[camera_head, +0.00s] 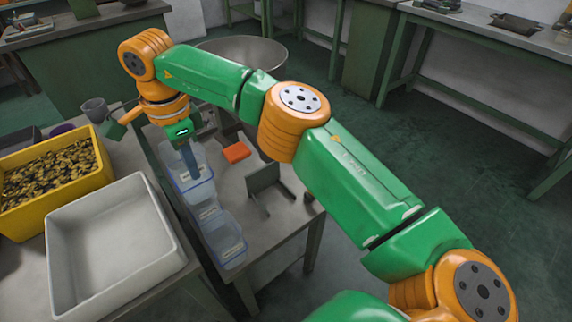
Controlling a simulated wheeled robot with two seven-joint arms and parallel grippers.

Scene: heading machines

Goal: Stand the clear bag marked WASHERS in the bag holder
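My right arm reaches in from the lower right. Its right gripper (190,162) points down at the topmost clear blue-tinted container (183,189) in a row on the grey table. Whether its fingers are apart, or hold anything, is too small to tell. Two more clear containers, a middle one (208,213) and a front one (228,250), carry pale labels that I cannot read. I cannot tell which thing is the WASHERS bag. A grey metal piece with an upright plate (263,177) stands right of the row and may be the bag holder. My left gripper is not in view.
An orange block (237,152) lies behind the metal piece. A yellow bin (100,171) of small dark and brass parts and an empty white tray (172,262) stand at the left. A small grey cup (95,109) and a large metal bowl (262,49) are farther back.

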